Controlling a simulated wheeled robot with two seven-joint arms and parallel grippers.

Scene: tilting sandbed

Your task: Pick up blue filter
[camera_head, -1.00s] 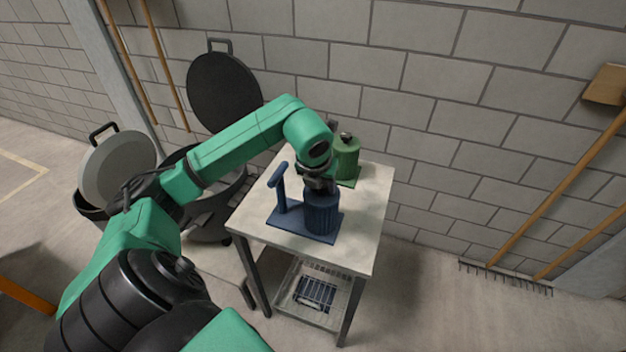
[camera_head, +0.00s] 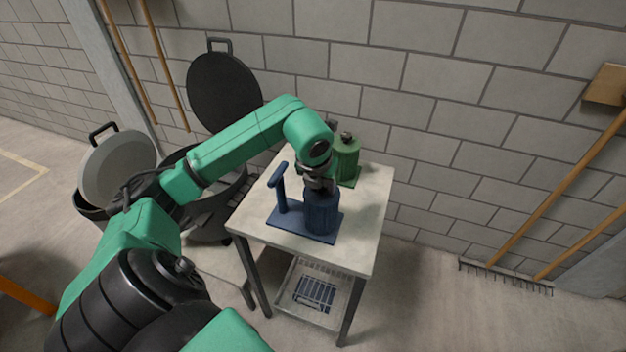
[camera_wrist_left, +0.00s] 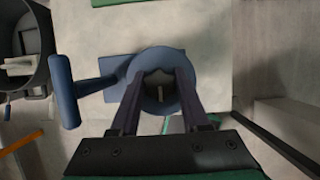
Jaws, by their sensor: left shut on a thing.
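The blue filter (camera_head: 321,212) is a ribbed dark blue cylinder. It stands upright on a flat blue base with an upright T-shaped post (camera_head: 281,188), on the small table. My left gripper (camera_head: 318,188) points down onto the top of the filter and is shut on it. In the left wrist view the gripper's two fingers (camera_wrist_left: 160,88) reach over the round blue top (camera_wrist_left: 160,62); the exact contact is partly hidden by the fingers. The blue post also shows in that view (camera_wrist_left: 64,90), left of the filter. My right gripper is not in view.
A green canister (camera_head: 346,160) on a green base stands behind the blue filter. The table (camera_head: 362,235) has free room at its right side. A lower shelf holds a blue grid (camera_head: 314,293). Dark lidded bins (camera_head: 222,95) stand left, and a rake (camera_head: 505,281) leans at right.

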